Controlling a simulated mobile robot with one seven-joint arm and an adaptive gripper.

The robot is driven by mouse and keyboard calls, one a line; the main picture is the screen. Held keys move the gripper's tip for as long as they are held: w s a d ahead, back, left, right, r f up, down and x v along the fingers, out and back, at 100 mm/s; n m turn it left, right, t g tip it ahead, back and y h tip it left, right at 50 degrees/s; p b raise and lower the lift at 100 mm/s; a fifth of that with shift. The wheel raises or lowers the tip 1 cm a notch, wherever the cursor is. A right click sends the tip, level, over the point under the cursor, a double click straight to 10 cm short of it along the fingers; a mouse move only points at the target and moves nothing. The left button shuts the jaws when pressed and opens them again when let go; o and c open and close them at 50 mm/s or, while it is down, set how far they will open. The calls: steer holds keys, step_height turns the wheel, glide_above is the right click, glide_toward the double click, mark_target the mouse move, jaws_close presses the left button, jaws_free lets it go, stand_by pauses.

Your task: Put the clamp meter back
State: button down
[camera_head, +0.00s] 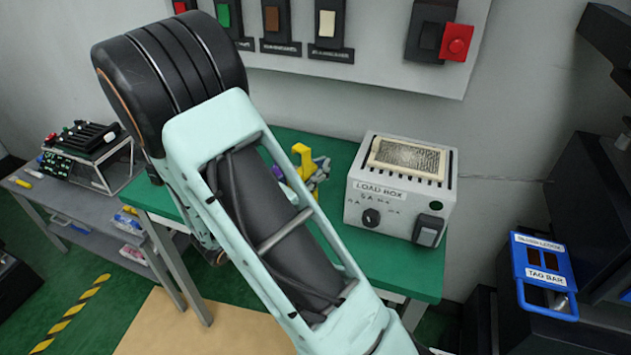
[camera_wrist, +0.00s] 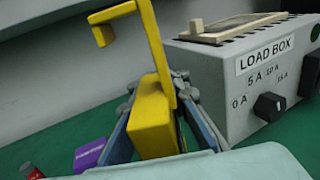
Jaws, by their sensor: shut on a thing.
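The clamp meter (camera_wrist: 151,122) is yellow, with a boxy body and a hook-shaped jaw rising from its top. My gripper (camera_wrist: 158,108) is shut on its body in the wrist view, with one finger on each side, and the meter stands slightly tilted. In the head view the clamp meter (camera_head: 303,158) shows only in part beside the load box, behind my arm. My gripper's fingers (camera_head: 321,172) are just visible there. The lower end of the meter is hidden, so I cannot tell whether it touches the green bench top.
The grey load box (camera_head: 396,200) stands close to the right of the meter. A purple object (camera_wrist: 90,153) and a red-capped item (camera_wrist: 31,171) lie to the left. The green bench (camera_head: 385,265) is clear in front of the box. A blue tag bar (camera_head: 543,270) is at far right.

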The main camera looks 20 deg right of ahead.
steer(key=shift+w+a+f, duration=0.1)
steer(key=shift+w+f, duration=0.1)
steer(key=shift+f, duration=0.6)
steer(key=shift+w+a+f, duration=0.1)
steer(key=shift+w+f, duration=0.15)
steer(key=shift+f, duration=0.5)
steer(key=shift+w+a+f, duration=0.1)
steer(key=shift+w+f, duration=0.1)
steer(key=shift+f, duration=0.6)
steer(key=shift+b, duration=0.3)
steer(key=shift+f, duration=0.2)
steer(key=c, duration=1.8)
jaws_free()
steer(key=shift+c, duration=0.2)
steer(key=shift+r, duration=0.1)
